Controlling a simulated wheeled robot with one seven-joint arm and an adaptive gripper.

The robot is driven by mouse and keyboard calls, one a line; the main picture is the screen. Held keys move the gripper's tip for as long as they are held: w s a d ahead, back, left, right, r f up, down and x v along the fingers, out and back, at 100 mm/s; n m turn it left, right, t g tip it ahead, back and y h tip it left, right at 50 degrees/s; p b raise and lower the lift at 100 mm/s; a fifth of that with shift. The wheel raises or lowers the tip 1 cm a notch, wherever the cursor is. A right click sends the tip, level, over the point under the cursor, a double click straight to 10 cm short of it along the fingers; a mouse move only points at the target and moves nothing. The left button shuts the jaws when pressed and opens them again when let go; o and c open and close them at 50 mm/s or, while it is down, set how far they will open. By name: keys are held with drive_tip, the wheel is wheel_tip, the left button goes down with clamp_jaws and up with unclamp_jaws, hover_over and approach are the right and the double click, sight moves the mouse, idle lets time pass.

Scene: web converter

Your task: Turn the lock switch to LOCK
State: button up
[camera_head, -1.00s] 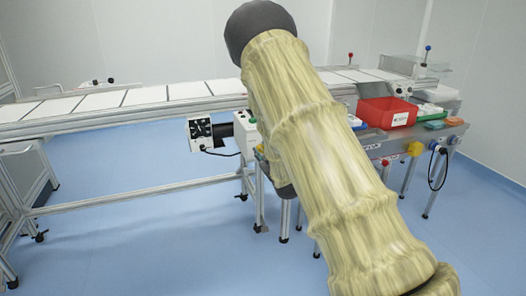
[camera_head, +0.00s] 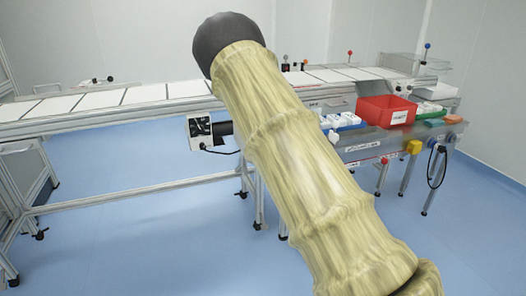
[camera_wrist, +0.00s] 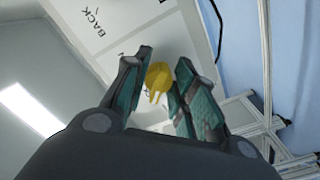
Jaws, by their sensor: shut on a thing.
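In the wrist view my gripper (camera_wrist: 162,68) has its two teal fingers on either side of a small yellow knob (camera_wrist: 157,78), closed on it. The knob stands on a pale panel (camera_wrist: 118,38) with dark printed lettering, of which "BACK" is readable. I take the knob to be the lock switch; no LOCK mark is readable and its pointing direction is unclear. In the head view my own arm crosses the middle, and the gripper and knob do not show there.
In the head view a long conveyor table (camera_head: 130,97) runs behind the arm. On the right a bench (camera_head: 370,143) carries a red bin (camera_head: 385,110) and trays. A yellow box (camera_head: 414,146) hangs at its front. Blue floor (camera_head: 130,240) is open at the left front.

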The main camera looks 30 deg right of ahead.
drive_tip(key=o, duration=1)
drive_tip(key=v, duration=1.2)
